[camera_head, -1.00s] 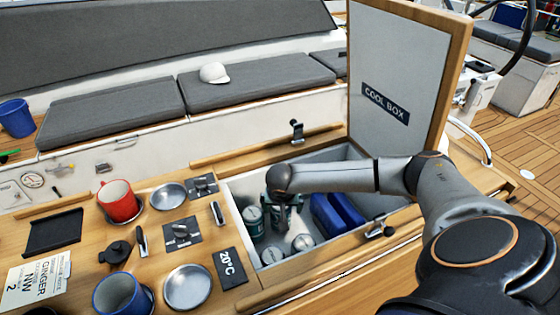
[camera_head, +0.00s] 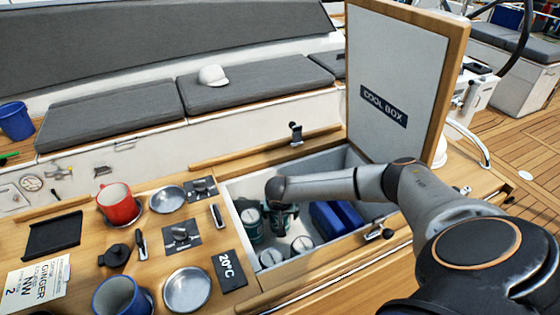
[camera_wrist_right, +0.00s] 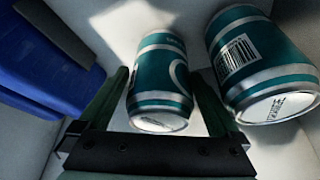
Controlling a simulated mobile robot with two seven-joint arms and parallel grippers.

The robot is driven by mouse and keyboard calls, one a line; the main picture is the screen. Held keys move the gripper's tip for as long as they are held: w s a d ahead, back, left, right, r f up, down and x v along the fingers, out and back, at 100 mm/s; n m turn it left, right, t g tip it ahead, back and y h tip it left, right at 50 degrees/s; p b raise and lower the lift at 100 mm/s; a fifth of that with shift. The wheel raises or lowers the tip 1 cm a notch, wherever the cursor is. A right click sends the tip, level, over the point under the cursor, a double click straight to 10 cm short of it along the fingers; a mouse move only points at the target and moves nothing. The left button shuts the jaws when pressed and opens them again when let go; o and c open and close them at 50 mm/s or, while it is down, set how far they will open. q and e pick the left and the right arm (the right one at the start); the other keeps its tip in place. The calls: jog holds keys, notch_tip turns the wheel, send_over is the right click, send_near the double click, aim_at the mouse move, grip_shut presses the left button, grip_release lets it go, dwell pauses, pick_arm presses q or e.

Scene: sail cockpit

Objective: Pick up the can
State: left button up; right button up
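My right gripper (camera_head: 283,224) reaches down into the box, beside the left-wall can. In the right wrist view, one can (camera_wrist_right: 160,85) lies between the two fingers of my right gripper (camera_wrist_right: 161,78). The fingers are spread along its sides, with a thin gap at the left finger; contact is unclear. A second can (camera_wrist_right: 262,62) is just right of the right finger. My left gripper is out of view.
Blue blocks (camera_head: 337,218) sit in the right half of the box, left of the gripper in the wrist view (camera_wrist_right: 50,60). The raised lid (camera_head: 400,70) stands behind. Mugs (camera_head: 119,205) (camera_head: 120,297) and metal dishes (camera_head: 187,289) are on the counter left.

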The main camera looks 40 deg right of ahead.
grip_shut()
dwell(0.6)
